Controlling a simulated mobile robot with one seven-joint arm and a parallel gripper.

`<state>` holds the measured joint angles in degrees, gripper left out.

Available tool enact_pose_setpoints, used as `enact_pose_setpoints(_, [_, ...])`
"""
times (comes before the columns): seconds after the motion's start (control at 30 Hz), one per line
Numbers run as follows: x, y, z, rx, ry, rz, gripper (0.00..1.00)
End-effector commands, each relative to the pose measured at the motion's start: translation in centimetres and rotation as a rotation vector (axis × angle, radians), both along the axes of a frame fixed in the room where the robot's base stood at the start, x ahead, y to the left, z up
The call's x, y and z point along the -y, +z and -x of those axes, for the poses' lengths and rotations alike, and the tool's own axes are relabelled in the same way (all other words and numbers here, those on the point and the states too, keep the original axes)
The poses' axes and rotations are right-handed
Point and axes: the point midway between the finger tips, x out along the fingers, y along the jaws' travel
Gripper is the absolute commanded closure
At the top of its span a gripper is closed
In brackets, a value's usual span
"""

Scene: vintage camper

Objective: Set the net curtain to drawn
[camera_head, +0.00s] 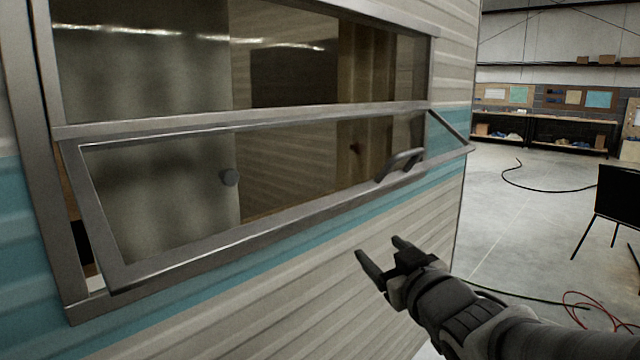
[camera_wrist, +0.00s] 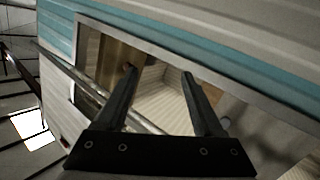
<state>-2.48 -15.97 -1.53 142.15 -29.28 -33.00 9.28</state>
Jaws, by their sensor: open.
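The net curtain (camera_head: 160,200) is a grey, softly folded panel behind the left part of the camper window. The right part of the window is uncovered and shows the wooden interior. My gripper (camera_head: 380,248) is open and empty outside the camper, below and right of the pane. In the wrist view its fingers (camera_wrist: 158,70) point toward the window.
The ribbed cream and teal camper wall (camera_head: 330,285) lies close to my gripper. The tilted pane frame juts out between my gripper and the curtain. Open concrete floor (camera_head: 520,235) lies to the right, with cables and a dark stand (camera_head: 618,195).

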Motion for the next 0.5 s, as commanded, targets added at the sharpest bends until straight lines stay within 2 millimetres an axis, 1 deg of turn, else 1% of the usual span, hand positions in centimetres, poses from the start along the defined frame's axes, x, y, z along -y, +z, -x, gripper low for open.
enact_pose_setpoints(0.03, [-1.3, 0.2, -0.3, 0.041, 0.056, -0.011, 0.31])
enact_pose_setpoints(0.13, [-3.9, 1.1, -0.4, 0.135, 0.176, -0.047, 0.31])
enact_pose_setpoints(0.3, [-7.8, 2.2, 1.0, 0.270, 0.389, -0.137, 0.31])
enact_pose_setpoints(0.4, [-9.5, 2.7, 2.3, 0.330, 0.499, -0.194, 0.31])
enact_pose_setpoints(0.5, [-10.5, 3.1, 3.5, 0.371, 0.581, -0.244, 0.31])
